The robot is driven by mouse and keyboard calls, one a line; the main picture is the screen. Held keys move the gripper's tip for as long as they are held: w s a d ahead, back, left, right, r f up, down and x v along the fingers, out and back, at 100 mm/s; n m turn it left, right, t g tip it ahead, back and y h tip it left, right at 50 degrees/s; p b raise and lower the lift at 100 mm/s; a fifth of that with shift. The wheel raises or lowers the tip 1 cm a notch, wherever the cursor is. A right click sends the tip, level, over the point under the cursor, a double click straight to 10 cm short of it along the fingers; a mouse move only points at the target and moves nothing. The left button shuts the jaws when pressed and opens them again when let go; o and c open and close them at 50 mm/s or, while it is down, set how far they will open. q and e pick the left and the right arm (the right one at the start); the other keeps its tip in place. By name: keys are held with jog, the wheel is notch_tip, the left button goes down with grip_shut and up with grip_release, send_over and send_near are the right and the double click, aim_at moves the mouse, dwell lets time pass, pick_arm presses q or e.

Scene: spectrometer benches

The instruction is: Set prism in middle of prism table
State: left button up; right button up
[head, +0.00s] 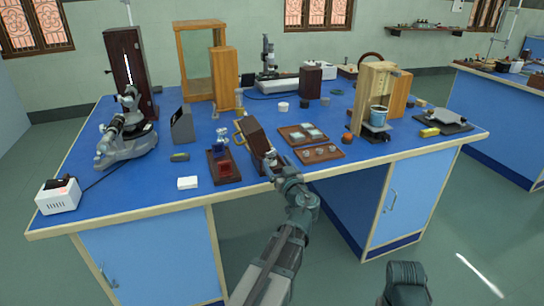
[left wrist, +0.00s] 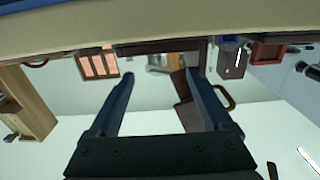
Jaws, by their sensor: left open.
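A grey spectrometer (head: 125,142) stands at the left of the blue bench; its prism table is too small to make out clearly. Small clear pieces lie on two brown trays, the back one (head: 302,134) and the front one (head: 320,154); I cannot tell which is the prism. My left gripper (head: 271,163) is at the bench's front edge, left of the front tray and by a brown wooden box with a handle (head: 256,138). In the left wrist view its two fingers (left wrist: 160,74) are wide apart with nothing held between them.
A dark rack with blue and red blocks (head: 224,168) and a small white block (head: 188,183) lie near the front edge. A white power box (head: 58,195) is at the left corner. A wooden stand with a beaker (head: 376,100) stands right of the trays.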

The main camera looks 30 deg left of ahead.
aim_at(273, 155)
pick_arm(q)
jog(key=v, duration=0.7)
jog(key=shift+c, duration=0.8)
jog(key=shift+w+d+r, duration=0.15)
jog(key=shift+w+r, duration=0.1)
jog(key=shift+w, duration=0.15)
jog(key=shift+c, duration=1.1)
jog(key=shift+n+g+y, duration=0.6)
jog(key=shift+n+g, duration=0.1)
jog(key=shift+g, duration=0.2)
jog(key=shift+w+d+p+x, duration=0.1)
jog(key=shift+w+p+x, duration=0.05)
jog(key=shift+x, duration=3.15)
jog(key=shift+w+d+p+x, duration=0.1)
jog(key=shift+w+p+x, duration=0.1)
jog(key=shift+x, duration=3.1)
